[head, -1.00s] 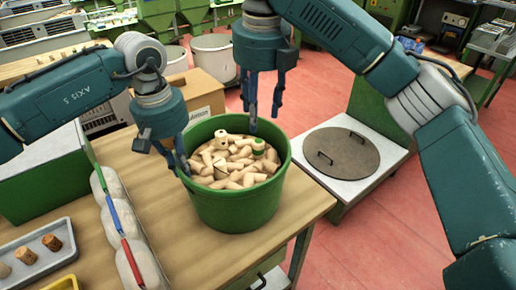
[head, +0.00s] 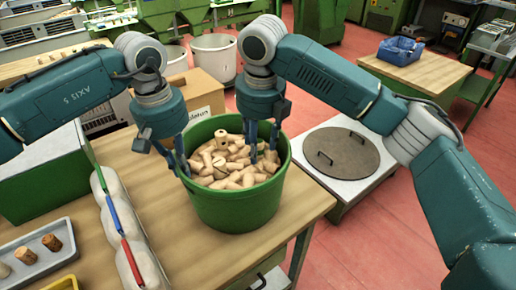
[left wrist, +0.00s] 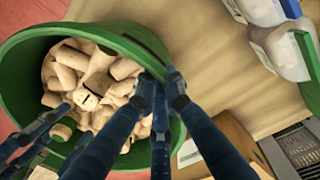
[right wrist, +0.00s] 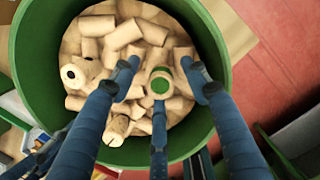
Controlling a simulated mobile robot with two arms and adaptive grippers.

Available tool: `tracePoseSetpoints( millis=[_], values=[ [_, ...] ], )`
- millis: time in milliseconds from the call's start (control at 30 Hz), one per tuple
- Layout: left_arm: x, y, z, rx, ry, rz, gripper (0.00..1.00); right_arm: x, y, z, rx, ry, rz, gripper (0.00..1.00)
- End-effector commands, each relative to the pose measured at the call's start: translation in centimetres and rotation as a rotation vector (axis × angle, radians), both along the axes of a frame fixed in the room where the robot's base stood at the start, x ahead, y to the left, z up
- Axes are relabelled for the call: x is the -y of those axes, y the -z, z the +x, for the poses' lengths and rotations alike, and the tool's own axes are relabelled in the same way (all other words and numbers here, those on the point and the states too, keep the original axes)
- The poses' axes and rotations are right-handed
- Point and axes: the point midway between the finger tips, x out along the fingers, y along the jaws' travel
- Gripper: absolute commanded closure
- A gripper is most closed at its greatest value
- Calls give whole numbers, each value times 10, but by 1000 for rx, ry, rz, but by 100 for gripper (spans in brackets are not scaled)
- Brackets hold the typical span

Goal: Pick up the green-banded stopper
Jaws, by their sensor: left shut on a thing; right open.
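The green-banded stopper (right wrist: 160,84) lies among plain cork stoppers in the green tub (head: 238,215). The right wrist view shows its green end facing up, between the spread fingers of my right gripper. In the head view it is hidden by that gripper. My right gripper (head: 264,160) is open, with its fingertips down inside the tub close around the stopper; I cannot tell whether they touch it. My left gripper (head: 178,168) is shut on the tub's left rim, and the left wrist view shows its fingers (left wrist: 161,92) on both sides of the wall.
Several plain stoppers (right wrist: 125,35) crowd around the green one. A grey tray (head: 22,265) with cork samples and a row of pale sacks (head: 140,262) stand left of the tub. A round metal lid (head: 341,157) lies on a stand to the right. Bare tabletop shows in front.

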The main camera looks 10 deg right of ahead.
Motion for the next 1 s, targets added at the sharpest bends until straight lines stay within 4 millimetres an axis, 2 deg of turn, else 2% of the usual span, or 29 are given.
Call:
tracePoseSetpoints(
  millis=[67,200,233,633,767,1000],
  values=[
    [1,-1,1,2,0,-3,100,0,-1,0,0,0,0,54],
    [1,-1,0,2,0,-3,100,0,-1,0,0,0,0,82],
    [1,-1,0,2,0,-3,100,0,-1,0,0,0,0,85],
    [1,-1,0,1,0,-3,100,-1,-6,1,2,0,1,85],
    [1,-1,0,1,0,-3,100,-1,-27,1,4,-1,2,85],
    [1,-1,0,1,0,-3,100,-1,-75,1,3,-1,1,85]
  ],
)
